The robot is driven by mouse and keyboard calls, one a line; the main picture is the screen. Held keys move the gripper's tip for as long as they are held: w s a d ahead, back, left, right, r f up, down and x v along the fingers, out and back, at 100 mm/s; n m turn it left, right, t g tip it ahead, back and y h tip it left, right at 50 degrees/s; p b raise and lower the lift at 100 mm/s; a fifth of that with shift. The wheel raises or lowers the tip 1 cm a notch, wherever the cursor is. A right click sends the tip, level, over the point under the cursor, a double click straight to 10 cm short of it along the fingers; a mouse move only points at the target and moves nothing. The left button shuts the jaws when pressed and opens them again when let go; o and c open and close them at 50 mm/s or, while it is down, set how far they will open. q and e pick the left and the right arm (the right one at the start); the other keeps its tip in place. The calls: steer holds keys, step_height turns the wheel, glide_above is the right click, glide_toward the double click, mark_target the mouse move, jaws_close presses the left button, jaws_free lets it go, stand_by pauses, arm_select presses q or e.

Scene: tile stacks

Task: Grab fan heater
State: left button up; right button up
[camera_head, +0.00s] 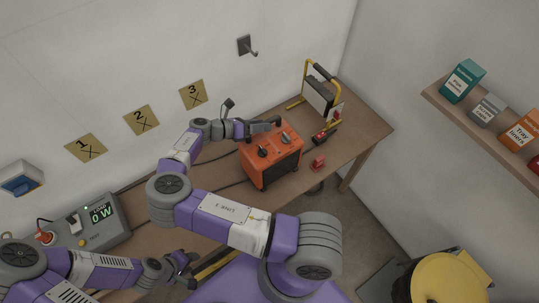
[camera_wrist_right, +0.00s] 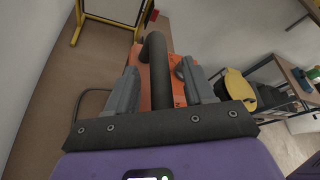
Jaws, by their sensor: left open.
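The fan heater, an orange box (camera_head: 272,158) with dark knobs, stands upright on the wooden table. Its black bar handle (camera_wrist_right: 157,75) shows in the right wrist view, with the orange body behind it. My right gripper (camera_head: 270,124) is at the top of the heater. In the right wrist view, its two grey fingers (camera_wrist_right: 159,75) stand on either side of the handle, with a visible gap on the right side, so they are open around it. My left gripper (camera_head: 187,268) is open and empty at the table's front left, away from the heater.
A yellow-framed work light (camera_head: 320,98) stands behind the heater. Red objects (camera_head: 318,163) lie right of the heater. A grey power meter reading 0 W (camera_head: 100,222) is at left. A shelf with boxes (camera_head: 460,122) is on the right wall. A yellow-lidded bin (camera_head: 450,280) stands below.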

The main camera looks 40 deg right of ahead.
jaws_close()
stand_by(1.2)
steer(key=shift+w+d+r, duration=0.1)
steer(key=shift+r, duration=0.1)
